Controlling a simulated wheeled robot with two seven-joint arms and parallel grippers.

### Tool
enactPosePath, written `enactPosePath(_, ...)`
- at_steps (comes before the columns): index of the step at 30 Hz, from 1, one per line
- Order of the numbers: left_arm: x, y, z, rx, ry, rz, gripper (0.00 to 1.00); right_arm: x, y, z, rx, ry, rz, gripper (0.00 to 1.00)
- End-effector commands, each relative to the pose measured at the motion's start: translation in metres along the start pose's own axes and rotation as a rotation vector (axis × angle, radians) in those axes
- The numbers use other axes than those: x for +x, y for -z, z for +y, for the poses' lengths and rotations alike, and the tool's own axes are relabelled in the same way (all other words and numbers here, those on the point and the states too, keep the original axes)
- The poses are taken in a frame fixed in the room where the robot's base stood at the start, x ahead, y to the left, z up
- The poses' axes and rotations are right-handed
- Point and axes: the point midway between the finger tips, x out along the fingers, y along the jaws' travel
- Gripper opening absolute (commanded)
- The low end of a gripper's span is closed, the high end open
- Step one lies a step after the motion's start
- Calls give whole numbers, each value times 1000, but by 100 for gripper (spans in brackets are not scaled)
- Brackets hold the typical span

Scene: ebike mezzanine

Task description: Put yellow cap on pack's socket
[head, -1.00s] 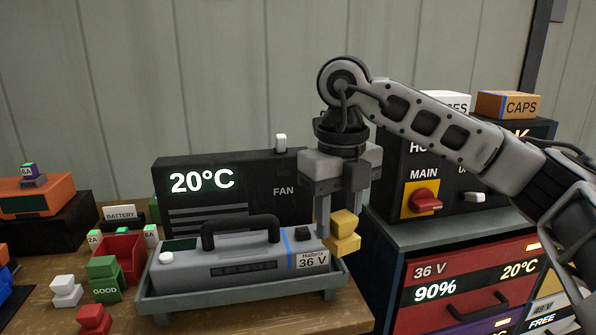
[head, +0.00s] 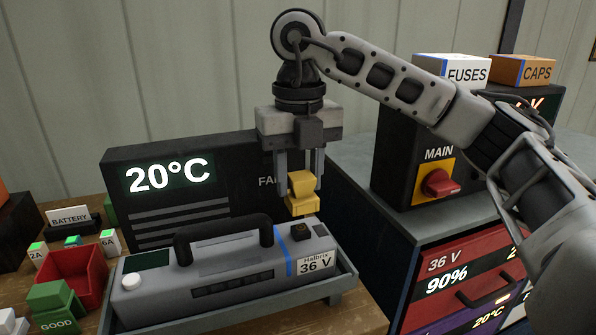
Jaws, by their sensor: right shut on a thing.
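The yellow cap (head: 302,203) is held between the fingers of my right gripper (head: 302,180), which points straight down. The cap hangs over the right end of the grey battery pack (head: 205,279), marked Halibris 36 V. The pack's small black socket (head: 300,231) is on its top near the blue stripe, just below the cap. A small gap seems to show between cap and socket. The pack lies in a grey tray (head: 345,285) and has a black handle (head: 222,240). My left gripper is not in view.
A dark fan unit (head: 235,200) reading 20°C stands right behind the pack. The MAIN switch box (head: 410,165) and battery drawers (head: 470,275) are on the right. A red bin (head: 80,275) and a green GOOD block (head: 55,305) are at left.

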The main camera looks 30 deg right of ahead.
Motion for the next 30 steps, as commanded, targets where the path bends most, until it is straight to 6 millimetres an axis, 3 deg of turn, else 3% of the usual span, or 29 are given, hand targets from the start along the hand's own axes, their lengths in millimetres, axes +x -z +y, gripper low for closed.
enactPosePath(30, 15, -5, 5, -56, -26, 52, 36, 51, 0, 0, 0, 0, 0, 15)
